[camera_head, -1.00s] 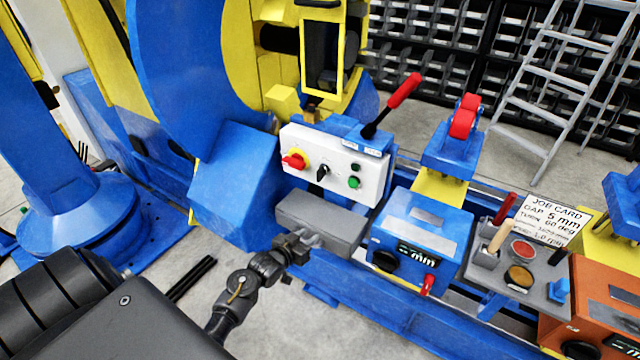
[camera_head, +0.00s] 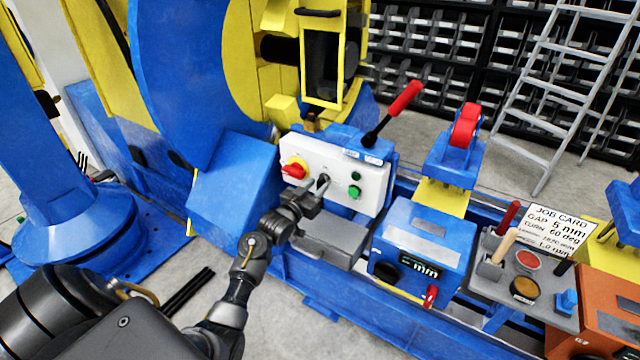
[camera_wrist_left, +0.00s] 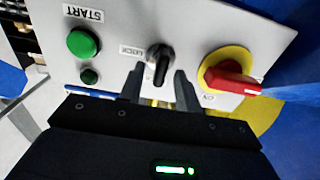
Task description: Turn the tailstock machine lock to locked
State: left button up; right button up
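The machine lock is a black rotary knob (camera_wrist_left: 160,58) on the white control panel (camera_head: 362,192). A label reading LOCK is beside it in the left wrist view. My left gripper (camera_wrist_left: 160,86) is open, with its two fingers apart and the knob's lower end showing between or just beyond the tips. I cannot tell whether they touch it. In the head view my left gripper (camera_head: 318,188) is right at the knob and partly hides it. My right gripper is not in view.
A red switch on a yellow plate (camera_wrist_left: 231,77) and a green START button (camera_wrist_left: 83,43) flank the knob. A red-handled lever (camera_head: 403,98) rises above the panel. A grey block (camera_head: 335,240) sits below it. A blue unit (camera_head: 425,240) stands to the right.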

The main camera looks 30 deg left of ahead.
pick_arm(q)
jog(key=shift+w, duration=1.4)
jog(key=shift+c, duration=0.3)
grip_shut()
